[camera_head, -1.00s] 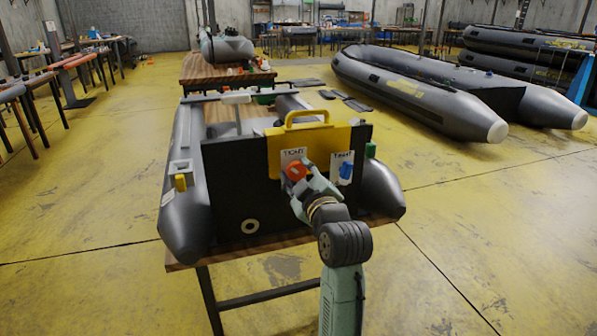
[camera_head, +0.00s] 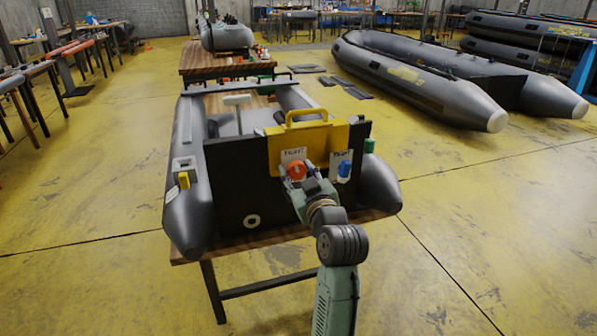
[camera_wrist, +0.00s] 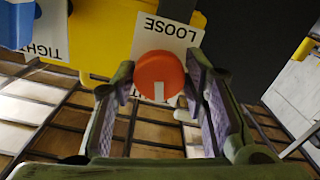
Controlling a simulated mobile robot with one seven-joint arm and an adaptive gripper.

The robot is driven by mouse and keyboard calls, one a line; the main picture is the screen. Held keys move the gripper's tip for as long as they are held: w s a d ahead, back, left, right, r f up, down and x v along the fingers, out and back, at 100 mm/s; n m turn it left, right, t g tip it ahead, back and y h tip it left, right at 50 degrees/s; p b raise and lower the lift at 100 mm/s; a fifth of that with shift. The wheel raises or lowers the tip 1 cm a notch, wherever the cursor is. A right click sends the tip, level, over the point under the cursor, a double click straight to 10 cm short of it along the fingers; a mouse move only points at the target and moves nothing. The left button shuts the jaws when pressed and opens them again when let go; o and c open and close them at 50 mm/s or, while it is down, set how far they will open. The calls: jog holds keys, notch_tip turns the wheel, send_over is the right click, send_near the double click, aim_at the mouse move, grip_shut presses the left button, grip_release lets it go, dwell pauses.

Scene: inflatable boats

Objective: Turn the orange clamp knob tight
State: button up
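The orange clamp knob (camera_head: 296,170) sits on a white label (camera_head: 293,155) reading TIGHT at its top, on the boat's dark transom (camera_head: 230,185). In the wrist view the round orange knob (camera_wrist: 160,75) shows face-on. Its white mark points down in that picture, away from the upside-down word LOOSE. My gripper (camera_head: 306,176) is at the knob. In the wrist view its fingers (camera_wrist: 161,85) stand apart, one on each side of the knob, with their tips close to its sides. Firm contact does not show.
A blue knob (camera_head: 344,169) with its own label is close to the right. A yellow clamp body (camera_head: 318,133) with a handle is above. A yellow piece (camera_head: 183,180) is on the left tube.

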jog(key=shift+o, duration=1.1)
jog(key=v, duration=0.8)
jog(key=shift+r, duration=0.1)
